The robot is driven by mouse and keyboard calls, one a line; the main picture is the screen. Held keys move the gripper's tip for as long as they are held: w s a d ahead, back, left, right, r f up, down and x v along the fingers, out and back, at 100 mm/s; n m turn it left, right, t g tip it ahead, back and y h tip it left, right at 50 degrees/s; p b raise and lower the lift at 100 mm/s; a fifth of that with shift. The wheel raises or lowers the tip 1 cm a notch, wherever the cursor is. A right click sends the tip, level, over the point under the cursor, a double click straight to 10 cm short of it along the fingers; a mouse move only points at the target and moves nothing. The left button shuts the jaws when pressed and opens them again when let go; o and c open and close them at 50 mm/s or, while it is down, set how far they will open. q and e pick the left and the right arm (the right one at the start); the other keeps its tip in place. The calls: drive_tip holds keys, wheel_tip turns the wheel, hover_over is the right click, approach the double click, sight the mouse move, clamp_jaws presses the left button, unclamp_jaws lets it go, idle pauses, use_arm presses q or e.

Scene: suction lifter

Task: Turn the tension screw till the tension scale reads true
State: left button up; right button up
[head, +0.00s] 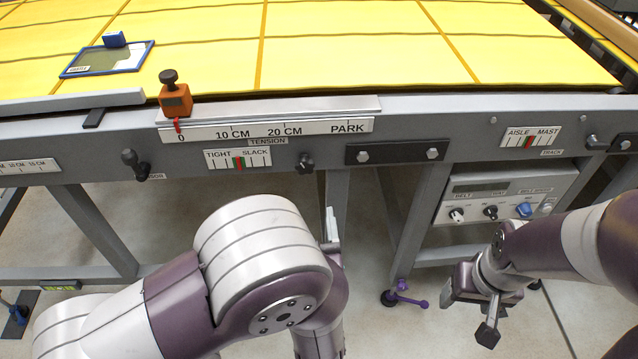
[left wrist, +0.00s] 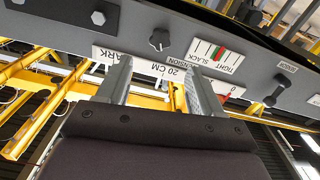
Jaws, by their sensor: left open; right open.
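The tension scale (head: 238,159) is a white plate marked TIGHT and SLACK on the grey rail; it shows upside down in the left wrist view (left wrist: 216,55). The tension screw is a dark knob (head: 305,163) right of the scale, also in the left wrist view (left wrist: 159,40). My left gripper (left wrist: 160,88) is open and empty, apart from the knob; my forearm mostly hides it in the head view. My right gripper (head: 481,304) is open, low at the right.
An orange slider (head: 175,98) stands at 0 on the centimetre scale (head: 265,130). Another dark knob (head: 134,162) lies left of the tension scale. A track scale (head: 530,138) and a control box (head: 505,197) are at the right. A blue-framed piece (head: 107,60) lies on the yellow top.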

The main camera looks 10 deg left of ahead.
sight(305, 170)
use_arm(q)
drive_tip(key=b+x, duration=0.1)
drive_tip(key=x, duration=1.1)
drive_tip(key=c, duration=1.1)
drive_tip(key=shift+o, duration=0.2)
drive_tip(key=m+p, duration=0.2)
drive_tip(key=m, duration=0.1)
drive_tip(key=shift+s+a+r+p, duration=0.15)
drive_tip(key=shift+r+p, duration=0.1)
drive_tip(key=shift+p, duration=0.15)
drive_tip(key=shift+f+m, duration=0.1)
drive_tip(key=shift+m, duration=0.6)
drive_tip(key=shift+f, duration=0.2)
